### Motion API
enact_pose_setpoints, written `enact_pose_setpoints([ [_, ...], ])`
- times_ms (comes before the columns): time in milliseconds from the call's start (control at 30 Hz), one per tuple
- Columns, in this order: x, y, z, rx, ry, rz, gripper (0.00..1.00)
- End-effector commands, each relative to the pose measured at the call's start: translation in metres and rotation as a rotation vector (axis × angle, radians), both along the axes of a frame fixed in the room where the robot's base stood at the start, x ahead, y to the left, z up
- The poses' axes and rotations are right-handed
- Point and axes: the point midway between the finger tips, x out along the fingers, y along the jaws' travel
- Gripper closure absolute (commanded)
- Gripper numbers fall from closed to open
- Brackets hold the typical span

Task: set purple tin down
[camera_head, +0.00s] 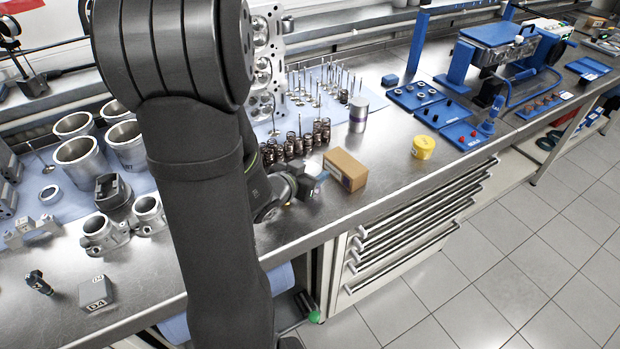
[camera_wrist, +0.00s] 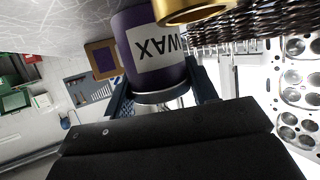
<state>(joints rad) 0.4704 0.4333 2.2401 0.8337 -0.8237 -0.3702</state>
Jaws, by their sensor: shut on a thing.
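The purple tin (camera_wrist: 150,50) fills the top middle of the wrist view, with a white label reading WAX upside down in that picture. My gripper (camera_wrist: 160,85) is shut on it, with a dark blue finger on each side. In the head view my gripper (camera_head: 302,187) is low over the bench's front part, just left of a cardboard box, and my arm hides much of it. The tin is hard to make out there. The grey bench top (camera_wrist: 60,22) shows close to the tin, but I cannot tell whether they touch.
The cardboard box (camera_head: 345,170) stands right beside my gripper. Bare bench lies between the box and a yellow tin (camera_head: 423,147).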

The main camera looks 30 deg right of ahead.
Motion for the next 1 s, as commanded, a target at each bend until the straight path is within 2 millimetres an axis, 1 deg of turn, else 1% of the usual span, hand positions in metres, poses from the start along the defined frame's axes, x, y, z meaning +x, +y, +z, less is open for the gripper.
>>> enact_pose_setpoints([
  [167,0.0,0.0,0.001,-0.001,0.0,0.0,0.84],
  [367,0.0,0.0,0.008,-0.002,-0.003,0.001,0.84],
  [467,0.0,0.0,0.018,-0.003,-0.005,-0.001,0.84],
  [567,0.001,-0.001,0.032,-0.004,-0.008,-0.001,0.84],
  [633,0.001,0.0,0.046,-0.005,-0.008,0.0,0.84],
  [700,-0.017,-0.007,0.053,-0.004,-0.006,-0.006,0.84],
  [1000,-0.071,-0.027,0.087,-0.005,-0.005,-0.006,0.84],
])
